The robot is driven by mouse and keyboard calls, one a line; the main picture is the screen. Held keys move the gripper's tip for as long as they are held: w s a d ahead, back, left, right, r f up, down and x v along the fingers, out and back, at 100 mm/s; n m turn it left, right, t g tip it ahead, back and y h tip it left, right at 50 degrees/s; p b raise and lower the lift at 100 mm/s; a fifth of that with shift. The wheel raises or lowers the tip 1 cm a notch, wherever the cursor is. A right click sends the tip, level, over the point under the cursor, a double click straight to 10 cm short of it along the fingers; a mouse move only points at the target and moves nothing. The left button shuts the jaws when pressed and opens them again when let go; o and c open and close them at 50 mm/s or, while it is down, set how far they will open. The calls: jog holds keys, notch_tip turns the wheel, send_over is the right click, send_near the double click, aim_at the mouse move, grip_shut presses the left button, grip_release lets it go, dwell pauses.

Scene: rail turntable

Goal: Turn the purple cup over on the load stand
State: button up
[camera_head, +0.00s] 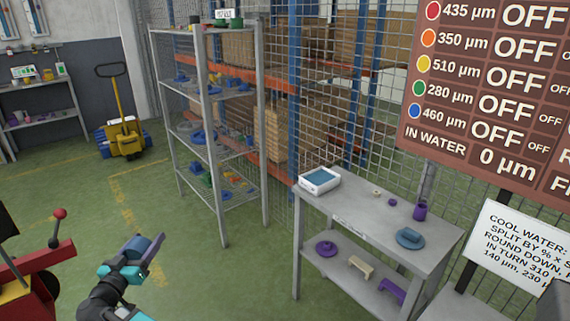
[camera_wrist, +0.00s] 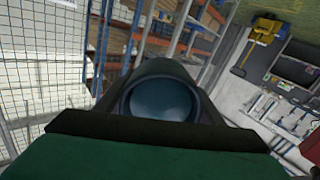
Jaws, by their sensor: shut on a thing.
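A small purple cup (camera_head: 420,211) stands on the top of a grey metal table at the right in the head view; I cannot tell which way up it is. My gripper (camera_head: 146,250) is at the lower left, over open floor and far from that cup. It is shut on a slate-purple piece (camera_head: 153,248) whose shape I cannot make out. In the wrist view a dark rounded thing with a bluish round face (camera_wrist: 162,98) fills the middle, above a green block (camera_wrist: 160,164). Which thing is the load stand is not clear.
The grey table (camera_head: 345,205) also bears a white tray (camera_head: 319,181), a blue disc with a block (camera_head: 410,238) and small pieces. Purple things lie on its lower shelf. A wire shelf rack (camera_head: 222,153) stands behind. A red machine (camera_head: 35,275) is at left. Green floor between is clear.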

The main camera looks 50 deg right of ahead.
jog(key=s+d+r+m+g+h, duration=0.1)
jog(key=s+d+m+g, duration=0.15)
jog(key=d, duration=1.05)
jog(key=s+d+r+m+g+p, duration=0.15)
jog(key=s+d, duration=0.25)
jog(key=d, duration=1)
jog(key=s+d+r+m+g+h, duration=0.1)
jog(key=s+d+g, duration=0.25)
jog(key=d, duration=0.95)
jog(key=s+d+r+m+g, duration=0.2)
jog(key=s+d+g, duration=0.1)
jog(key=s+d, duration=1.1)
jog(key=s+d+r+m+g+p, duration=0.1)
jog(key=s+d+g, duration=0.2)
jog(key=s+d, duration=1.1)
jog(key=s, duration=0.2)
jog(key=shift+s+d+r+m, duration=0.2)
jog(key=shift+s+r+m, duration=0.2)
jog(key=shift+f, duration=0.15)
jog(key=shift+f+p, duration=0.95)
jog(key=shift+f, duration=2.45)
notch_tip(320, 180, down, 4)
jog(key=b, duration=0.7)
jog(key=shift+f+b, duration=0.5)
jog(key=shift+b, duration=0.45)
